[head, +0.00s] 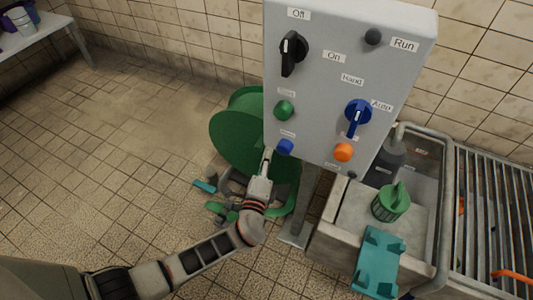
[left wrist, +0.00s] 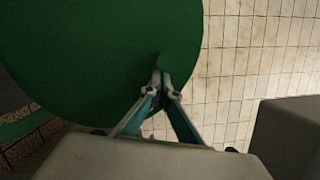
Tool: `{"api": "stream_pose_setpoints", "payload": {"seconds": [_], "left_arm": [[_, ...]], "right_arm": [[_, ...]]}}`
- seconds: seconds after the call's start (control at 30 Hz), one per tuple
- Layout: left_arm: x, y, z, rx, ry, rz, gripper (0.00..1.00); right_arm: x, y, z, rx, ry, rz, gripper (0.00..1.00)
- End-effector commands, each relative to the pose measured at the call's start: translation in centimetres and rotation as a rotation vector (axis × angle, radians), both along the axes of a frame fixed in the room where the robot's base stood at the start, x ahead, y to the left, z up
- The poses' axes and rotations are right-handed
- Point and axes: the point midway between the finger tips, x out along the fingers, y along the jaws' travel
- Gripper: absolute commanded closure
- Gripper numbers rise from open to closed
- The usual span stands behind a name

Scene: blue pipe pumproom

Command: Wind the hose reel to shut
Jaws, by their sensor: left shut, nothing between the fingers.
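The green hose reel (head: 240,135) stands on the floor against the tiled wall, partly hidden behind the grey control panel. In the left wrist view its round green disc (left wrist: 90,60) fills the upper left. My left gripper (head: 265,160) is in front of the disc, just left of the panel's lower edge. In the left wrist view its fingertips (left wrist: 160,80) are together with nothing between them, over the disc's right part. I cannot tell whether they touch it. My right gripper is not in view.
The grey control panel (head: 340,80) with knobs and buttons stands on a post close to my left gripper. A teal piece (head: 205,186) lies on the floor. Floor at left is clear.

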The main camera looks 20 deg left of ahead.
Motion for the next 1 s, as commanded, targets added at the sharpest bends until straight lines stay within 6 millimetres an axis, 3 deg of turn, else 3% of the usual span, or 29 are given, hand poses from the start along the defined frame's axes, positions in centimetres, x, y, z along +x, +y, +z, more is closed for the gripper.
{"api": "stream_pose_setpoints", "payload": {"seconds": [0.27,0.7,1.0], "left_arm": [[0.0,0.4,0.2,-0.026,0.0,0.001,1.0],[0.1,5.5,2.8,-0.432,0.013,0.003,1.0],[0.2,6.2,3.0,-0.489,0.015,0.002,1.0]], "right_arm": [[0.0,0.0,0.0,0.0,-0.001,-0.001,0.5],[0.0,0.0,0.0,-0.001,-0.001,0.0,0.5],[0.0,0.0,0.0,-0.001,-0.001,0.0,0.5]]}}
